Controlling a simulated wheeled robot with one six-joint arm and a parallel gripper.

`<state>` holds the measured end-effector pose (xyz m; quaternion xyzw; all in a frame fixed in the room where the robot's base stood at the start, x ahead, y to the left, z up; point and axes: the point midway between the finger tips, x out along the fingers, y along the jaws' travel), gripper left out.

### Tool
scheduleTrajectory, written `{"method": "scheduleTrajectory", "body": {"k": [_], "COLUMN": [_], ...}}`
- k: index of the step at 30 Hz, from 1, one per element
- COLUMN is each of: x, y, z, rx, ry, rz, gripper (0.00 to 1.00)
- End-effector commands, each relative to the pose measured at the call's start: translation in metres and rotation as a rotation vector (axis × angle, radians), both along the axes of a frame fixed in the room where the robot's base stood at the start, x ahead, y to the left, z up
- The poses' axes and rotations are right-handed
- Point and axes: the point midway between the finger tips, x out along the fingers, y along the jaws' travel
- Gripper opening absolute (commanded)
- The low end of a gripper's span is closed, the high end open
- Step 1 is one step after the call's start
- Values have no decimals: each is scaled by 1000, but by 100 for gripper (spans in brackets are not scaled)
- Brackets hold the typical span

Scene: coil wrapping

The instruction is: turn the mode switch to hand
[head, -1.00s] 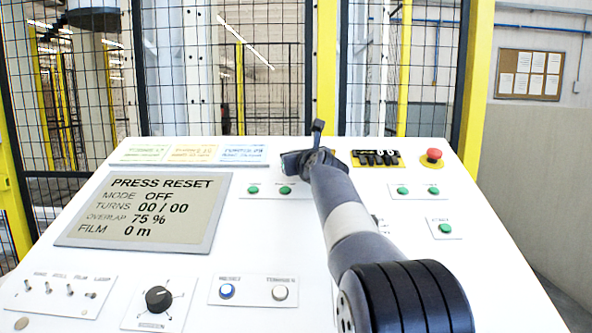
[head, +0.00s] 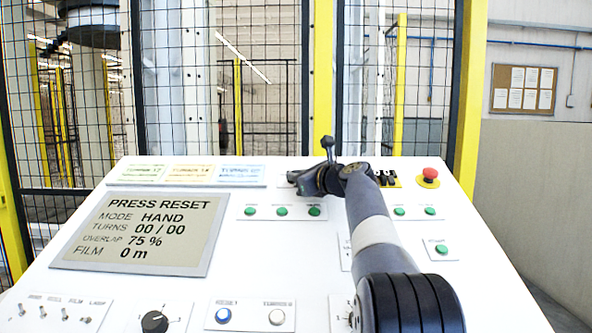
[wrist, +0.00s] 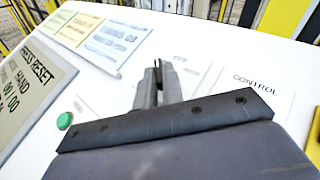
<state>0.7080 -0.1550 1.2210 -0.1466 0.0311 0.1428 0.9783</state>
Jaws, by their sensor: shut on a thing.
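My gripper (head: 300,178) is at the top middle of the white sloping panel (head: 240,268). In the wrist view its two grey fingers (wrist: 158,85) point down at the panel and are close together, shut on the mode switch. The switch's knob is almost wholly hidden by the fingers, so I cannot read its pointer. Small printed marks show on the panel just beyond the fingertips. The display (head: 145,230) reads MODE HAND under PRESS RESET; it also shows in the wrist view (wrist: 25,88).
Green buttons (head: 282,211) lie just in front of my gripper. A red mushroom button (head: 429,175) is at the far right. A blue button (head: 223,315), a black dial (head: 155,321) and toggle switches line the near edge. A mesh fence stands behind the panel.

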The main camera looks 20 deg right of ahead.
Motion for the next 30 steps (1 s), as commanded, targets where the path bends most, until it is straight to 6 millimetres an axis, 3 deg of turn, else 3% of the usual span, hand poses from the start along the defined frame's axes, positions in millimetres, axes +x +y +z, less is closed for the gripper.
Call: {"method": "scheduleTrajectory", "body": {"k": [19,20,21,27,30], "x": [0,0,0,0,0], "y": [-1,-1,-1,-2,-1], "z": [-4,-4,-4,-3,-2], "rx": [-20,-20,-20,-20,-19], "ry": [14,14,14,11,10], "rz": [52,53,52,50,50], "gripper": [0,10,13,29,31]}}
